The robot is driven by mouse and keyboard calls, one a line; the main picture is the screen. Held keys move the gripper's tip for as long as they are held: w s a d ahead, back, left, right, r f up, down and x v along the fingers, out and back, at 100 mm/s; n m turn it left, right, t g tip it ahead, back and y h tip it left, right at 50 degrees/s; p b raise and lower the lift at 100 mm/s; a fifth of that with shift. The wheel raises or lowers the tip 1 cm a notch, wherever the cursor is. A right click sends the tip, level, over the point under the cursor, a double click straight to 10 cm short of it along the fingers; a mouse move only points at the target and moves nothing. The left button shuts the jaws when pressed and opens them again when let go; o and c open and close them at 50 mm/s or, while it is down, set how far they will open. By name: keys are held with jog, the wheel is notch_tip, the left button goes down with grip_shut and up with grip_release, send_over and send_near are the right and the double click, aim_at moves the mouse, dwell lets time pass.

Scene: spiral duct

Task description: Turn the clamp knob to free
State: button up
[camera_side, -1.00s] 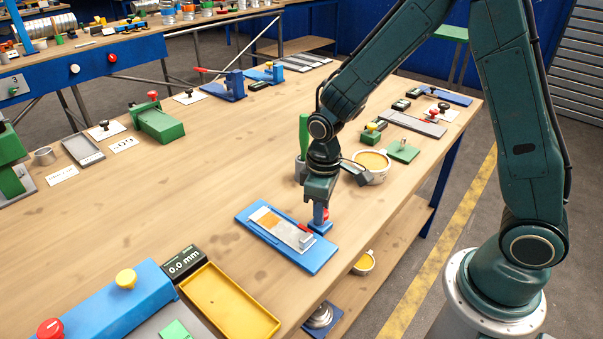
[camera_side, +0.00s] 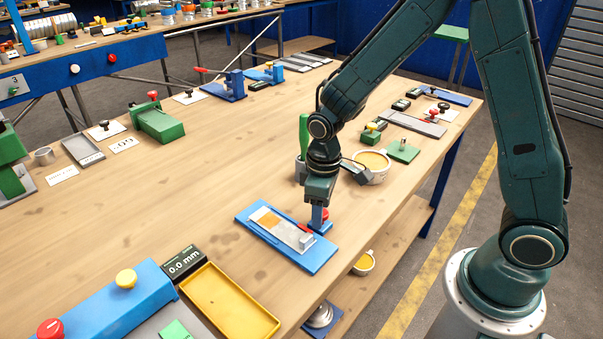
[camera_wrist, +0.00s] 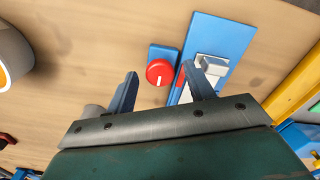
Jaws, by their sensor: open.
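The clamp knob (camera_wrist: 160,72) is a round red knob with a white line across its face. It sits on a small blue block (camera_wrist: 160,52) beside a blue plate (camera_wrist: 222,35). In the side view the small blue block (camera_side: 320,226) shows under my gripper (camera_side: 321,203), with a bit of red at the knob. In the wrist view my gripper (camera_wrist: 162,74) is open, with one finger on each side of the knob. I cannot tell whether the fingers touch it. The blue plate (camera_side: 257,234) carries a grey strip with an orange patch and a red edge piece.
A cup with a green handle (camera_side: 303,150) and a white bowl (camera_side: 372,166) stand behind my gripper. A yellow tray (camera_side: 230,300) and a 0.0 mm display (camera_side: 184,262) are at the front.

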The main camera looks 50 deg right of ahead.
jog(key=shift+r, duration=0.1)
notch_tip(320, 180, up, 14)
jog(key=shift+f, duration=0.2)
dwell(0.5)
jog(key=s+d+r+m+t, duration=0.2)
jog(key=s+r, duration=0.2)
jog(key=s, duration=0.5)
jog(key=s+d+r+m+t, duration=0.2)
jog(key=s+r+t, duration=0.1)
jog(key=s, duration=0.5)
jog(key=shift+s+r+m+t, duration=0.3)
jog(key=shift+s+r, duration=0.05)
jog(key=shift+r, duration=0.25)
